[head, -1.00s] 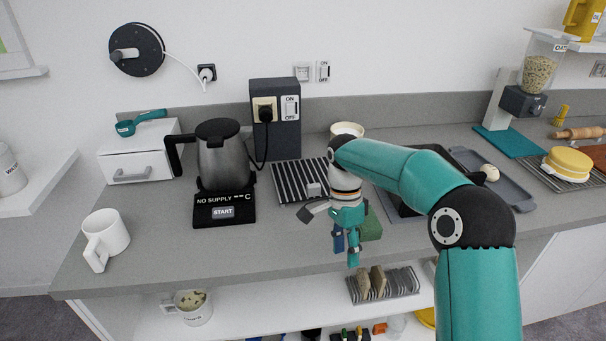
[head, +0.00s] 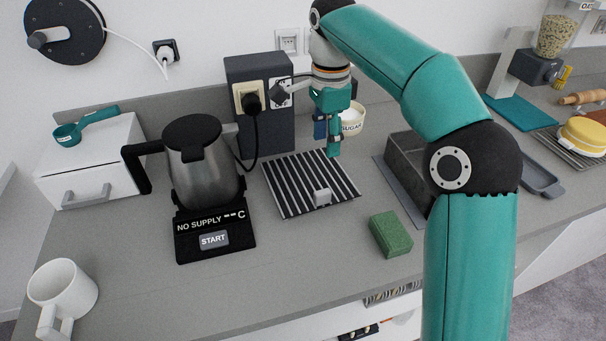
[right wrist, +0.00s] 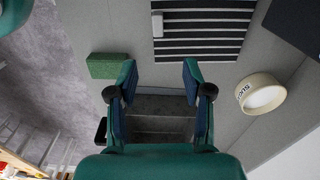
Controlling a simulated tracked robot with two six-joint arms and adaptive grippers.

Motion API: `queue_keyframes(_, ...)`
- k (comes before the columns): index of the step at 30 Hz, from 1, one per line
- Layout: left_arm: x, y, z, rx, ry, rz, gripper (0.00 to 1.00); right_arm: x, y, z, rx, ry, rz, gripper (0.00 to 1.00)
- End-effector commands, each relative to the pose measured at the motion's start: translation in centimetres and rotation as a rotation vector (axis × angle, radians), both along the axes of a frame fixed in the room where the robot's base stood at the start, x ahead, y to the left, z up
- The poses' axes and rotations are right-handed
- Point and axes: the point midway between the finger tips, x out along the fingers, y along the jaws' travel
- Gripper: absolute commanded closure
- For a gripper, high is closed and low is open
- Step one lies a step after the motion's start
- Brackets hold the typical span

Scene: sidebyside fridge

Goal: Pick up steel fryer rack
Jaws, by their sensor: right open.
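A flat rack of dark and pale bars (head: 290,185) lies on the grey counter, right of the kettle, with a small pale block (head: 322,197) at its front edge. It looks most like the fryer rack, but I cannot be sure. It also shows at the top of the right wrist view (right wrist: 205,32). My right gripper (head: 327,140) is open and empty, pointing down above the counter near the rack's back right edge. In the right wrist view the rack lies beyond the open fingers (right wrist: 160,85). My left gripper is out of view.
A green sponge (head: 390,234) lies in front. A grey open box (head: 405,158), partly hidden by my arm, stands right of the rack. A sugar bowl (head: 352,120) and dark socket block (head: 262,130) stand behind; a kettle (head: 205,175) stands left. The front counter is mostly clear.

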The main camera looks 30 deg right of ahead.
Motion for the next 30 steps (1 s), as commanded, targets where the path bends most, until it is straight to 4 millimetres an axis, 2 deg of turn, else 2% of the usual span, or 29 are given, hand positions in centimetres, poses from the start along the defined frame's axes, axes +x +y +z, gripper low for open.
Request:
queue_keyframes(12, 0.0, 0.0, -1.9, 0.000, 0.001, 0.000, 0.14, -0.3, -0.3, -8.5, 0.001, 0.004, -0.007, 0.50)
queue_keyframes(16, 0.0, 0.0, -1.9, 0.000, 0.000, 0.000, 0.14, -0.2, -0.3, -10.2, 0.000, 0.002, -0.008, 0.50)
queue_keyframes(23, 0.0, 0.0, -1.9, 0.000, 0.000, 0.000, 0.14, -0.3, -0.2, -11.4, 0.000, 0.003, -0.008, 0.50)
queue_keyframes(30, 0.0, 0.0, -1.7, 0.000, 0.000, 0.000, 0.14, -0.4, 0.1, -14.7, 0.001, 0.005, -0.008, 0.50)
